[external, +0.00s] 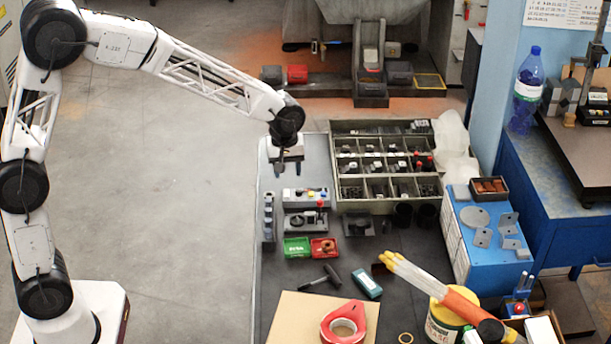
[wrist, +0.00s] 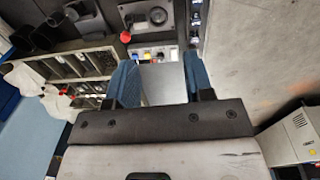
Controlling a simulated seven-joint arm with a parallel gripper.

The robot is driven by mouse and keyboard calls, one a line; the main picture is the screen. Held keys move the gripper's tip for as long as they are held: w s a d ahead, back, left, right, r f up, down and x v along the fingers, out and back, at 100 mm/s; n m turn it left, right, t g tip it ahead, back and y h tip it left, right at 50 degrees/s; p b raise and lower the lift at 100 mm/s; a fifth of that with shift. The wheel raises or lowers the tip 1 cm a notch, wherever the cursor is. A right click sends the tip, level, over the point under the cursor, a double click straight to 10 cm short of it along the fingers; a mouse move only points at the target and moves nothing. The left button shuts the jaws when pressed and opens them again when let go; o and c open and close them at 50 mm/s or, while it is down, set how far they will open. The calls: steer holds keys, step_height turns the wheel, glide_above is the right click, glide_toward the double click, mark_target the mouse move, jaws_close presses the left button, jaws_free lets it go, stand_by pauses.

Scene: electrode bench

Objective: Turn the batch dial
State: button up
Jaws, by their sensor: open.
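The dial, a round dark knob, sits on a grey box (external: 305,223) on the bench, just in front of a box with coloured buttons. In the wrist view the dial (wrist: 157,15) shows at the top, with a pale centre. I cannot read its marks or setting. My gripper (external: 287,167) is open and empty, pointing down above the back left of the bench, behind and above the button box. In the wrist view its two blue fingers (wrist: 159,68) stand apart, with bare grey surface between them, and the dial lies beyond the fingertips, not touched.
The button box (external: 305,195) with a red knob stands between my gripper and the dial box. A compartment tray (external: 385,205) is to the right. Green (external: 297,248) and red (external: 323,248) bins, a hammer (external: 320,278) and a tape dispenser (external: 343,322) lie nearer the front.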

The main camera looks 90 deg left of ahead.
steer(key=shift+s+d+r+n, duration=0.25)
steer(key=shift+d+r+n, duration=0.1)
steer(key=shift+d+n, duration=0.2)
steer(key=shift+s+d+r+n, duration=0.25)
steer(key=shift+d+r+n, duration=0.05)
steer(key=shift+d+n, duration=0.2)
steer(key=shift+s+d+r+n, duration=0.25)
steer(key=shift+d+r+n, duration=0.1)
steer(key=shift+d+n, duration=0.2)
steer(key=m, duration=1.8)
glide_above(299, 190)
steer(key=shift+g, duration=0.3)
step_height(299, 190, down, 15)
steer(key=shift+r, duration=0.15)
steer(key=shift+f, duration=3.9)
jaws_close()
